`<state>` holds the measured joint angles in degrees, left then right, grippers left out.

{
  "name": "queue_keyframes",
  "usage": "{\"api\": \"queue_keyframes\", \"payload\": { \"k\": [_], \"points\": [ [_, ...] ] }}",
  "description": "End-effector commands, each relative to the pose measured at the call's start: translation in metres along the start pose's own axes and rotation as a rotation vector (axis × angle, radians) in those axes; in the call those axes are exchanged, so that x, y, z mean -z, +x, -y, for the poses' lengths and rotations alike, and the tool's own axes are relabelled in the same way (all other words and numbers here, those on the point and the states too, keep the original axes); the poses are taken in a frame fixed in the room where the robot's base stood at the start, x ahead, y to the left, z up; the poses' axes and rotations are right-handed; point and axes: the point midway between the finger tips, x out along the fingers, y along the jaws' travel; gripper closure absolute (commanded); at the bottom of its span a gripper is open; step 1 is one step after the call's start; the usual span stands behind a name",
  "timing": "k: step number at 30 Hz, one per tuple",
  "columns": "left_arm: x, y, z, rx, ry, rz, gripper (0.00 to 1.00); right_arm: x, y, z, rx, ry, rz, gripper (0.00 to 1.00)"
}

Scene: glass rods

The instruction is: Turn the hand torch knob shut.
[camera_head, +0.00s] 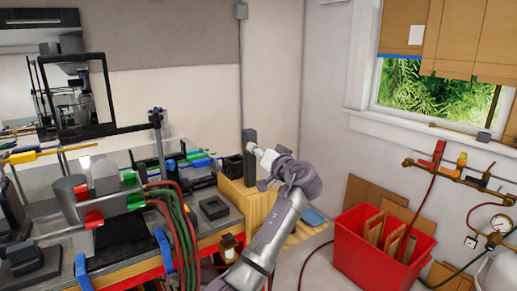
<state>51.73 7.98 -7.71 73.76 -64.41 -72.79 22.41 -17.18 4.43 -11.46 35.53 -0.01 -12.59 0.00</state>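My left arm rises from the bottom middle and its grey-violet wrist bends left. My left gripper (258,150) points at a dark upright block (249,138) by the wall at the back end of the bench. Its fingers are too small to tell open from shut, and I cannot tell whether it touches anything. I cannot tell for sure which item is the hand torch. Coloured knobs, among them a blue one (200,162), show on thin fittings left of the gripper. My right gripper is not in view.
A bench burner (105,180) with red and green knobs stands on the cluttered bench (215,225), its red and green hoses (180,220) hanging over the front. A red bin (370,245) stands on the floor at right. Wall pipes with valves (450,170) are at far right.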

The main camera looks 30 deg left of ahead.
Motion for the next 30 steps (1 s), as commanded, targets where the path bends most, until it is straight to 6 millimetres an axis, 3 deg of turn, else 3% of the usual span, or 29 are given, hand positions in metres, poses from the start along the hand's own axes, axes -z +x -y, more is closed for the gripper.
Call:
{"api": "queue_keyframes", "payload": {
  "k": [7, 12, 14, 30],
  "points": [
    [-0.0001, 0.0007, 0.0, 0.0, 0.0, 0.0, 0.65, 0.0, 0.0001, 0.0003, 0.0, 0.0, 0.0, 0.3],
    [-0.0001, 0.0005, -0.0001, 0.0, 0.0, 0.0, 0.93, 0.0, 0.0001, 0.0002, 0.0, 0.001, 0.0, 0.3],
    [-0.0001, 0.0005, -0.0001, 0.0, 0.0, 0.0, 1.0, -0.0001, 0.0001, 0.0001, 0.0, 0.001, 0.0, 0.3],
    [-0.0001, 0.0003, -0.0002, 0.0, 0.011, 0.0, 1.0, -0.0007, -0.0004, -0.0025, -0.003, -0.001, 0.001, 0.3]
  ]
}}
